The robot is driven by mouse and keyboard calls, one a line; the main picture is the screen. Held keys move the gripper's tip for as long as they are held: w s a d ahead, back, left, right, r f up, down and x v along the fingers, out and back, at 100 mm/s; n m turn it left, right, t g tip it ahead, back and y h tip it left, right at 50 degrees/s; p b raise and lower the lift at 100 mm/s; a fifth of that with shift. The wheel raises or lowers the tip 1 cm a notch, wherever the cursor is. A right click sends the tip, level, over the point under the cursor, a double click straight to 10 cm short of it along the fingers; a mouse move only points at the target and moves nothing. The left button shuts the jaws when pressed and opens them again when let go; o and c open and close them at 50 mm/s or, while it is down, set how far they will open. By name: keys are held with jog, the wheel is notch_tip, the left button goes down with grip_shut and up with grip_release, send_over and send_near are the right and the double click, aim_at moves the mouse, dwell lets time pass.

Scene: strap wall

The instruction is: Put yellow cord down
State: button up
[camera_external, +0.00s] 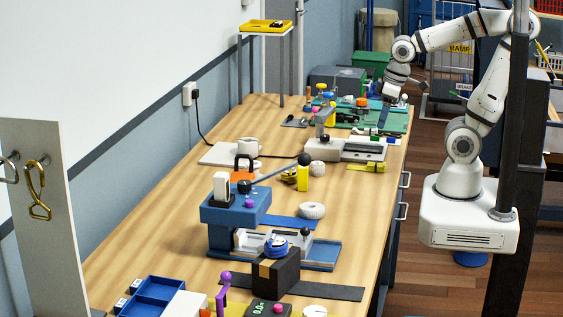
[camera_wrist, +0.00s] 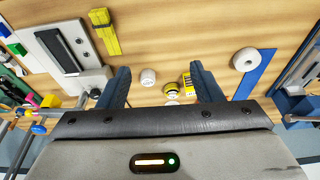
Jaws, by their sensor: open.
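A yellow strap-like bundle (camera_external: 367,167), which looks like the yellow cord, lies flat on the wooden table (camera_external: 180,215) near its right edge. It also shows in the wrist view (camera_wrist: 104,31), above and left of the space between my fingers. It lies apart from them. My gripper (camera_wrist: 162,80) is open, with its two dark blue fingers well apart and nothing seen held between them. In the external view my gripper (camera_external: 385,112) hangs over the far right part of the table, and its fingers are small and hard to make out.
A grey-white device (camera_external: 324,148) stands just behind the yellow bundle. A small white cylinder (camera_wrist: 148,77), a yellow bottle (camera_external: 303,178) and a white ring (camera_external: 311,210) stand nearby. A blue machine (camera_external: 234,210) is nearer the front. Hooks (camera_external: 38,190) hang on the left panel.

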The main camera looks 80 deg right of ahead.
jog(key=shift+w, duration=0.1)
jog(key=w+d+f+n+t+h, duration=0.1)
jog(key=w+d+f+t, duration=0.15)
jog(key=w, duration=0.35)
jog(key=w+d+f+n+t, duration=0.1)
jog(key=w+d, duration=0.3)
jog(key=w, duration=0.3)
jog(key=w+d+f+n+t+h, duration=0.1)
jog(key=w+d+f+t, duration=0.1)
jog(key=w+d, duration=0.3)
jog(key=n+y, duration=0.6)
jog(key=y, duration=0.5)
send_near(295, 168)
jog(key=shift+w+a+f+t, duration=0.15)
jog(key=shift+w+f+t, duration=0.1)
jog(key=shift+w+f, duration=0.2)
jog(key=shift+w+a+f+t, duration=0.2)
jog(key=shift+w+f, duration=0.15)
jog(key=shift+w, duration=0.2)
jog(key=shift+s+a+f, duration=0.1)
jog(key=shift+s+a, duration=0.05)
jog(key=shift+a, duration=0.05)
jog(key=shift+a+f, duration=0.1)
jog(key=shift+a, duration=0.15)
jog(key=x, duration=0.7)
jog(key=shift+a, duration=0.2)
